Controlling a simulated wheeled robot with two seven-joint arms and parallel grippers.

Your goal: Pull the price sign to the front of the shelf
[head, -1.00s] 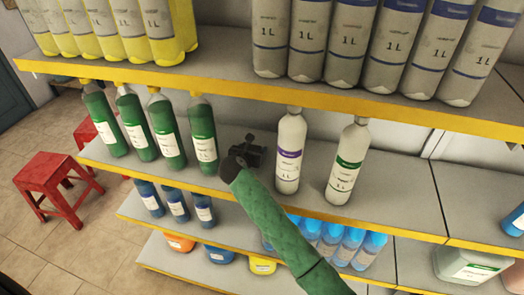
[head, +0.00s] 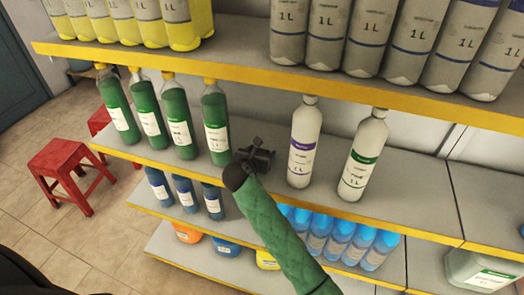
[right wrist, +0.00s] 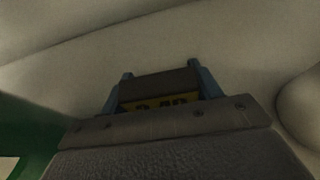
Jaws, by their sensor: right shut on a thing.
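The price sign shows in the right wrist view as a yellow strip with dark digits (right wrist: 165,104), partly hidden and too dim to read in full. It sits between the fingers of my right gripper (right wrist: 163,82), which is shut on it. In the head view my right gripper (head: 262,152) is over the middle shelf (head: 330,200), in the gap between the green bottles and the white bottles. The sign cannot be made out there, as the gripper hides it. My left gripper is not in view.
Green-labelled bottles (head: 215,125) stand close on the left of the gripper. A white bottle with a purple label (head: 304,145) and one with a green label (head: 362,155) stand on its right. The upper shelf's yellow edge (head: 300,82) runs overhead. A red stool (head: 65,175) stands left.

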